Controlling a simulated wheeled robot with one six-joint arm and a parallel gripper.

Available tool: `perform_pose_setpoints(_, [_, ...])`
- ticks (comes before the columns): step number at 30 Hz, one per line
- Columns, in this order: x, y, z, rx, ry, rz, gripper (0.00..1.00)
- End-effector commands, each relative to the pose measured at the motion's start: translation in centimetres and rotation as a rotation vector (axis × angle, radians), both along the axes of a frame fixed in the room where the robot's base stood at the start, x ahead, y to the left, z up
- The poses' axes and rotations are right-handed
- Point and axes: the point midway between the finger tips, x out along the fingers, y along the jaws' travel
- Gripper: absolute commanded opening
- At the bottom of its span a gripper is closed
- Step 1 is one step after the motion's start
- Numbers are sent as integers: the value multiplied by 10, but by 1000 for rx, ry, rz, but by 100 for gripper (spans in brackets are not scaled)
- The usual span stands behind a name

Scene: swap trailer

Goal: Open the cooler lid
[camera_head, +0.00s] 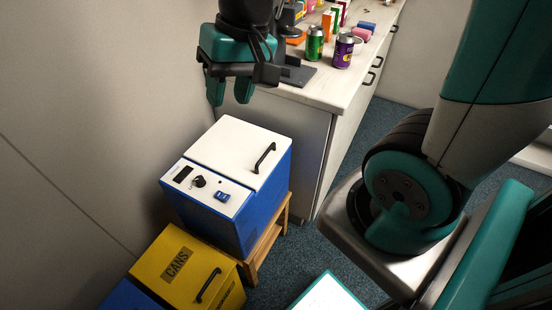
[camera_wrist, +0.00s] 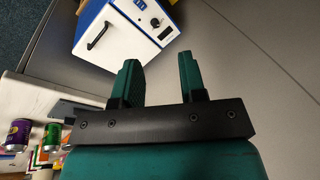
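The cooler (camera_head: 238,205) is a blue box with a white top, standing on a small wooden stand. Its white lid (camera_head: 235,148) lies flat and closed, with a black bar handle (camera_head: 265,158) on its right side. The cooler also shows at the top of the wrist view (camera_wrist: 125,38), with the handle (camera_wrist: 98,36) on its left. My gripper (camera_head: 229,92) hangs above and behind the cooler, apart from it. In the wrist view its two teal fingers (camera_wrist: 160,78) are spread with nothing between them.
A yellow bin labelled CANS (camera_head: 190,268) stands in front of the cooler, with a black handle. A counter (camera_head: 325,88) behind to the right holds a green can (camera_head: 314,43), a purple can (camera_head: 343,50) and boxes. A wall (camera_head: 90,120) runs along the left. Carpet is free right of the cooler.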

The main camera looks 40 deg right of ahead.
Motion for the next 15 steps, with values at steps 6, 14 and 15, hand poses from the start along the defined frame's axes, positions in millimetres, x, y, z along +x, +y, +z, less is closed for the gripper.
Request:
perform_pose_setpoints(6, [66,-109,-125,-18,95,-697,38])
perform_pose_setpoints(14, [83,-175,-173,-21,128,-1064,38])
perform_pose_setpoints(15, [84,-177,-176,-22,130,-1077,38])
